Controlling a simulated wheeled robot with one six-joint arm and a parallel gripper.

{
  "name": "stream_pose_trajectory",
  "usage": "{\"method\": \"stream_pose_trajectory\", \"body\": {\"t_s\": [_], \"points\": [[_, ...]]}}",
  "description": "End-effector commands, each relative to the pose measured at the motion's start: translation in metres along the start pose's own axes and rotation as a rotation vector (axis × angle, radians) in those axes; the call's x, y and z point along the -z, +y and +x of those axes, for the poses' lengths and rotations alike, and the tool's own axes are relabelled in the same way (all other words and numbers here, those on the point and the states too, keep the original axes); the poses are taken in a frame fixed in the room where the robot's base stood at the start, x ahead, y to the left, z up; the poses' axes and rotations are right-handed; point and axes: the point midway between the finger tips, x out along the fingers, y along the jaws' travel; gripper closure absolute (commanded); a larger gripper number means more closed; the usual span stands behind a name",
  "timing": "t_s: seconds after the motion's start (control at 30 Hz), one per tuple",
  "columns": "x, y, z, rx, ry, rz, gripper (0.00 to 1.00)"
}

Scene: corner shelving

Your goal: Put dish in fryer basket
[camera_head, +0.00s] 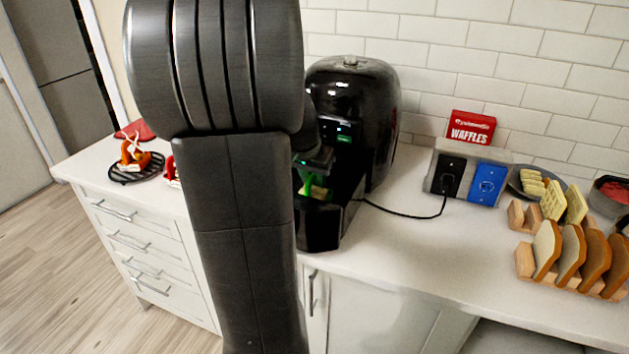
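The black air fryer (350,95) stands on the counter by the tiled wall, with its lit panel facing me. Its fryer basket (318,236) is pulled out toward me, and its left part is hidden behind my arm. My gripper (311,180) is over the open basket, mostly hidden by my arm and small in view. Bright green and a yellowish patch show at its tip, inside the basket. I cannot tell whether the yellowish patch is the dish or whether the fingers touch it.
To the right are an outlet box (468,173) with a cord to the fryer, a red waffles box (471,127) and a wooden rack (525,262) of bread slices. A black trivet (136,168) with orange-red items sits left.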

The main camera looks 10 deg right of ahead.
Motion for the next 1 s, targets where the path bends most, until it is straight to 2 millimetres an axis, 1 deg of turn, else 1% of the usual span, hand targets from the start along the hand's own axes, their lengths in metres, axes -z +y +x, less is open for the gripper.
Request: {"method": "stream_pose_trajectory", "body": {"t_s": [0.03, 0.2, 0.3, 0.43, 0.53, 0.63, 1.0], "points": [[0.001, -0.001, -0.012, 0.005, 0.006, 0.0, 0.71], [0.001, -0.001, -0.051, 0.004, 0.006, 0.0, 0.71], [0.001, -0.001, -0.071, 0.004, 0.005, -0.001, 0.71], [0.001, 0.0, -0.09, 0.003, 0.004, -0.001, 0.71], [0.0, 0.0, -0.099, 0.001, 0.001, -0.001, 0.71], [0.0, 0.0, -0.103, 0.001, 0.001, -0.001, 0.71], [-0.001, 0.0, -0.103, 0.001, -0.002, 0.001, 0.71]]}}
